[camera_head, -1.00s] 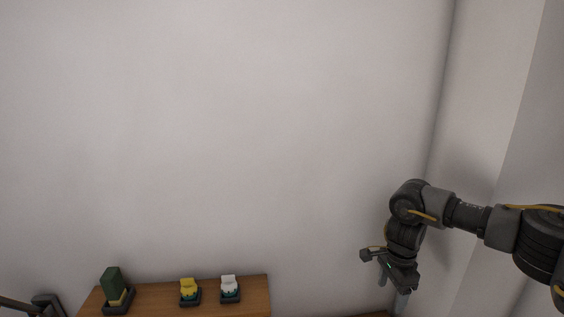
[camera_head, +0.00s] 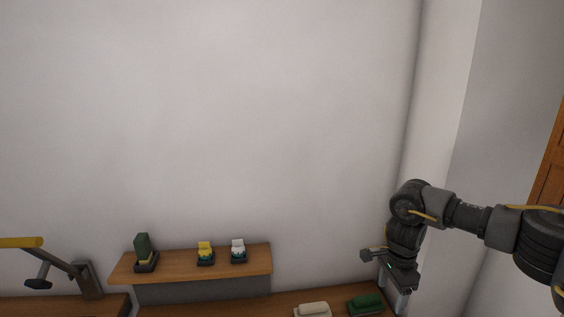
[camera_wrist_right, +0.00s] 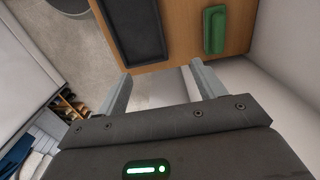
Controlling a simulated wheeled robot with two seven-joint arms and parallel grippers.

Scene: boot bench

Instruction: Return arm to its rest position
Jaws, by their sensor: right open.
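My right arm comes in from the right in the head view, bent at the elbow. Its right gripper (camera_head: 400,298) points down near the right end of the wooden bench (camera_head: 285,300). In the right wrist view the gripper (camera_wrist_right: 160,86) is open, with two pale fingers apart and nothing between them. A green block-like item (camera_head: 365,303) lies on the bench to the left of the gripper. It also shows in the right wrist view (camera_wrist_right: 214,30), beyond the fingertips. My left gripper is not in view.
A raised shelf (camera_head: 190,267) holds a dark green item (camera_head: 142,246), a yellow item (camera_head: 205,250) and a white item (camera_head: 238,248) on small dark trays. A cream item (camera_head: 313,309) lies on the bench. A bracket with a yellow bar (camera_head: 20,242) stands left. A dark tray (camera_wrist_right: 133,30) lies near the green item.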

